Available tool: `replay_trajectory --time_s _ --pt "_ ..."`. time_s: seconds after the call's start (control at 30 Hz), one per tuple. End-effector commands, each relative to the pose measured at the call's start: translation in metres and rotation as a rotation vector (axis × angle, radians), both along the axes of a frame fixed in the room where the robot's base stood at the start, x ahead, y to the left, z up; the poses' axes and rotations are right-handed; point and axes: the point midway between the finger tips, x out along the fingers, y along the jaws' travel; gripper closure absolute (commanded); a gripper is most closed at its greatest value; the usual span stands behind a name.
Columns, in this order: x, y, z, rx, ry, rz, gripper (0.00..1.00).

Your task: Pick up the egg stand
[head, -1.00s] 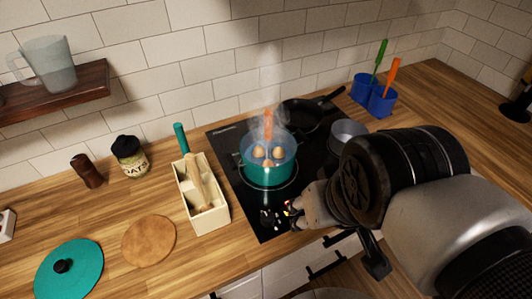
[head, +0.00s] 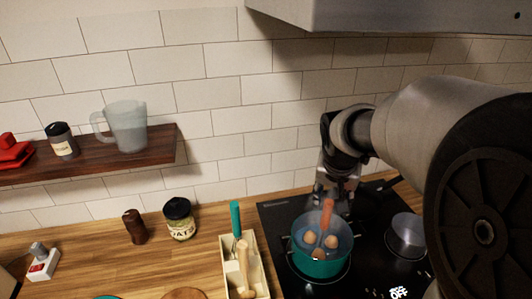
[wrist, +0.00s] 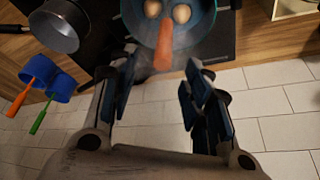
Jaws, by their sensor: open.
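The egg stand shows as an orange upright handle (head: 327,214) rising from a teal pot (head: 318,268), with brown eggs (head: 331,242) around its foot. The stand's lower part is hidden in the pot. My gripper (head: 334,190) is just above and behind the handle's top. In the wrist view, my open gripper (wrist: 161,62) has its dark fingers on both sides of the orange handle (wrist: 163,52), with gaps between them and it. I cannot tell how deep the handle reaches between the fingers.
The pot stands on a black cooktop (head: 280,215), and steam rises from it. A grey saucepan (head: 407,236) stands to its right. A cream utensil box (head: 262,270) stands to its left. A range hood (head: 400,15) hangs above. Blue cups (wrist: 60,85) show in the wrist view.

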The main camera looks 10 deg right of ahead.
Motion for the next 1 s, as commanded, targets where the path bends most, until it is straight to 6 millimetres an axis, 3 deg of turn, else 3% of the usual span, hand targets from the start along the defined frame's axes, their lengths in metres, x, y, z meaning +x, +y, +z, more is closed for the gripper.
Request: replay_trajectory --time_s 0.1,0.3,0.53,0.8,1.0 --pt "0.008 -0.006 -0.029 0.001 0.004 -0.001 0.55" --pt "0.02 -0.012 -0.058 0.0 0.003 0.001 0.55" --pt "0.026 -0.015 -0.071 -0.001 0.0 0.002 0.55" --pt "0.041 -0.021 -0.107 0.0 0.002 0.002 0.55" --pt "0.044 -0.022 -0.112 0.0 -0.001 0.002 0.55"
